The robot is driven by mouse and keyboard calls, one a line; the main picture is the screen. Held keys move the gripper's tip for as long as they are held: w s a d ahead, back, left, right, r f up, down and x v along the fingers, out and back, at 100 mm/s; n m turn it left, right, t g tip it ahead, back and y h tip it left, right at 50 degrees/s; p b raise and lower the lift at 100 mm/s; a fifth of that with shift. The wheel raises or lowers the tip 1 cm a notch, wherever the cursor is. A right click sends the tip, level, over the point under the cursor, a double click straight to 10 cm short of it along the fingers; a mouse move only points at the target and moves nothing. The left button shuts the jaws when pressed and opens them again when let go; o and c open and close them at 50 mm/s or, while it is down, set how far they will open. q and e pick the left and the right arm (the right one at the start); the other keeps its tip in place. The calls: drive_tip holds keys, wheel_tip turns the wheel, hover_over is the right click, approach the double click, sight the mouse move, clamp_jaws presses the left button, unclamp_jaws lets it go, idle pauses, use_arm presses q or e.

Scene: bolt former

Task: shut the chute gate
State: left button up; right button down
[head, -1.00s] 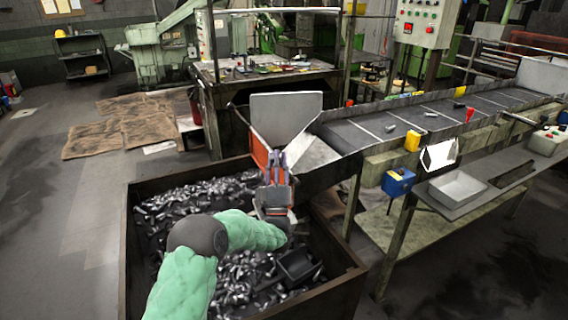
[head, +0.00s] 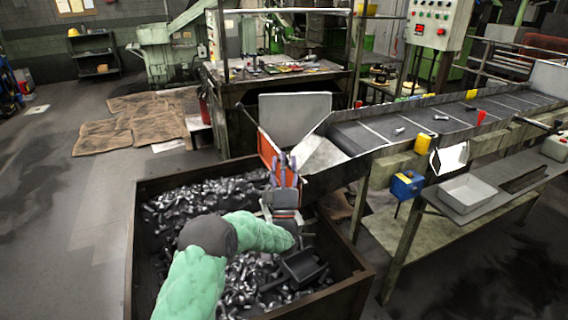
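The chute (head: 322,157) is a grey metal funnel at the near end of the conveyor, with a tall grey plate (head: 294,118) standing behind it. An orange-red panel (head: 268,148), which looks like the gate, stands at the chute's left side over the bin. My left gripper (head: 286,163) is at the panel, its fingers pointing up and overlapping it in the picture. I cannot tell whether it touches the panel or how far its fingers are apart. The gripper hides the panel's lower part. My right gripper is out of view.
A rusty bin (head: 134,230) full of metal bolts lies below my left arm, with a dark scoop (head: 302,266) inside. The conveyor (head: 430,118) runs to the right. A side shelf holds a grey tray (head: 467,194), with a blue box (head: 406,184) near its left end.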

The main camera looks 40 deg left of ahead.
use_arm(q)
drive_tip(key=shift+r, duration=0.15)
drive_tip(key=v, duration=1.2)
drive_tip(key=shift+w, duration=0.1)
idle(0.6)
